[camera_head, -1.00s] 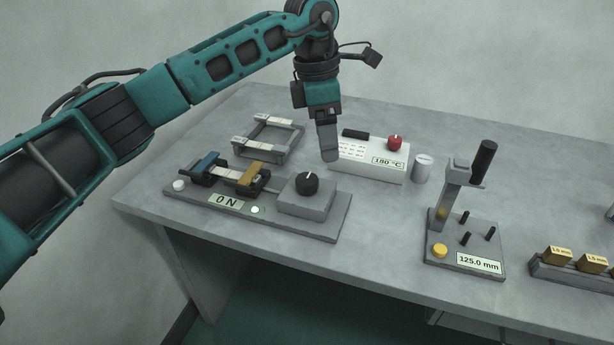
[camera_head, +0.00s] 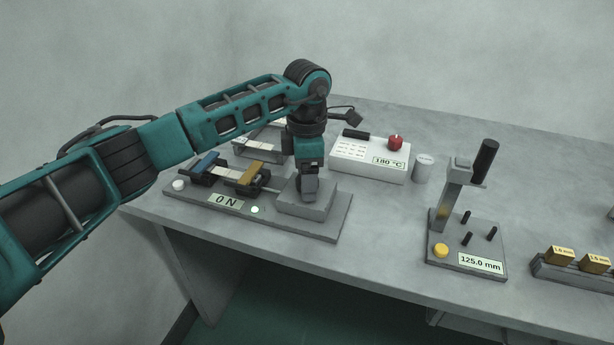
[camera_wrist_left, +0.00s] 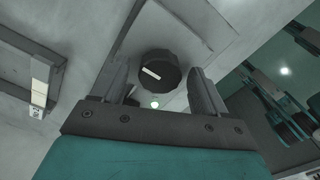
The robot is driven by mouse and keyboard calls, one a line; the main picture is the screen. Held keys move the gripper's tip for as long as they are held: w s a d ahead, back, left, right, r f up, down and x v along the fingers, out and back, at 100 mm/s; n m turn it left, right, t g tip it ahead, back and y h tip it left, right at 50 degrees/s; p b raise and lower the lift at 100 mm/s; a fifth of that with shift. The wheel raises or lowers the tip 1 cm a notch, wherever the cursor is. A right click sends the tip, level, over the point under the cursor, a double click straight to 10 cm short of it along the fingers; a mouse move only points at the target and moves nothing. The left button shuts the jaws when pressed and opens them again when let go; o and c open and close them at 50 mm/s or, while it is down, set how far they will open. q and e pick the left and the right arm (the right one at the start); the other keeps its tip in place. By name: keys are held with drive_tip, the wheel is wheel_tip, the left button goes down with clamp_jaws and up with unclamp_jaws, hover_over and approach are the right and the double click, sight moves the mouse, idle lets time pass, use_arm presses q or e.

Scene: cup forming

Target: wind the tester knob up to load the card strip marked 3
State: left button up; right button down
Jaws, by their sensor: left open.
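The tester (camera_head: 265,224) is a grey plate at the left of the table. My left gripper (camera_head: 308,192) points down over the knob's grey block (camera_head: 312,210) and hides the knob in the head view. In the left wrist view the black knob (camera_wrist_left: 158,71), with a white mark, sits between the open fingers (camera_wrist_left: 160,85), not visibly gripped.
Behind the tester are a grey frame (camera_head: 262,140) with pale strips and a white box (camera_head: 365,162) reading 180 °C with a red knob. Brass blocks (camera_head: 560,256) sit farther right.

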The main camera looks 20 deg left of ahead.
use_arm(q)
drive_tip(key=shift+f, duration=0.2)
drive_tip(key=c, duration=1.1)
